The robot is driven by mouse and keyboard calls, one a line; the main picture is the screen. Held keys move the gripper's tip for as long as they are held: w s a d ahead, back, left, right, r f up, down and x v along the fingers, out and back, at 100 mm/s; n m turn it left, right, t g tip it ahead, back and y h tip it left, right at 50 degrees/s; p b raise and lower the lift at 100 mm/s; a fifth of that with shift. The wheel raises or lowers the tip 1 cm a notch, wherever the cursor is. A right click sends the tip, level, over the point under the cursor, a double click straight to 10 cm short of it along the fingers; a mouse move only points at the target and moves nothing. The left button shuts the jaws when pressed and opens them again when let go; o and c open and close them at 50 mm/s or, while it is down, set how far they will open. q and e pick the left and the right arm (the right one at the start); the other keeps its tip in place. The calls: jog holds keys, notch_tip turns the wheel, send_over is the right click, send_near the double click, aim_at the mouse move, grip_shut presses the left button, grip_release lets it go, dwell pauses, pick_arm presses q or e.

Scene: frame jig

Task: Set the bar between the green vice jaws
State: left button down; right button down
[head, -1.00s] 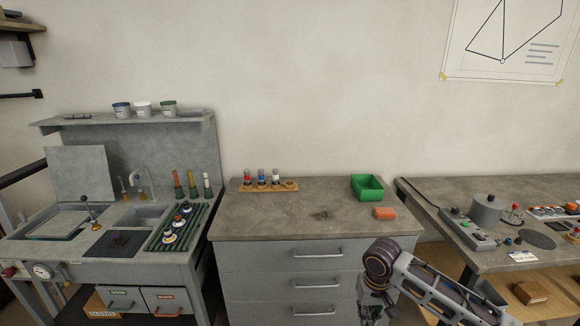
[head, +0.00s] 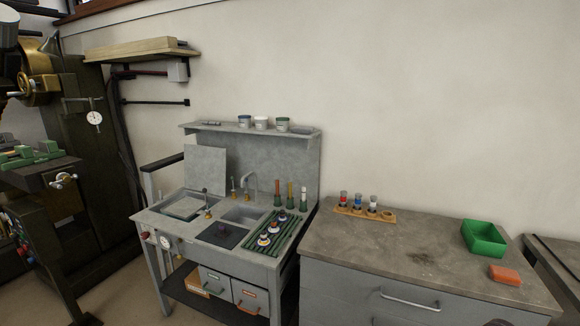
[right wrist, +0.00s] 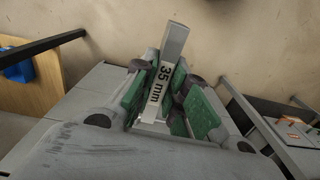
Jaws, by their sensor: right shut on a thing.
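The bar (right wrist: 168,75) is a light grey metal piece marked "35 mm". My right gripper (right wrist: 163,92) is shut on it, with green-padded fingers on either side, and the bar sticks out beyond the fingertips. The green vice jaws (head: 32,155) show at the far left of the head view, on the table of a dark machine. Their gap is too small to make out. The bar and right gripper are not visible in the head view, so they appear well away from the vice. My left gripper is in neither view.
A grey wash bench (head: 170,215) with a ribbed rack stands between the machine and a drawer cabinet (head: 400,255). On the cabinet are a green bin (head: 484,238), an orange block (head: 505,275) and a wooden holder (head: 365,213). Floor shows before the machine.

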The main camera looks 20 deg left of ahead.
jog(key=s+f, duration=0.3)
jog(key=f, duration=0.8)
jog(key=shift+s+f, duration=0.3)
jog(key=shift+f, duration=0.1)
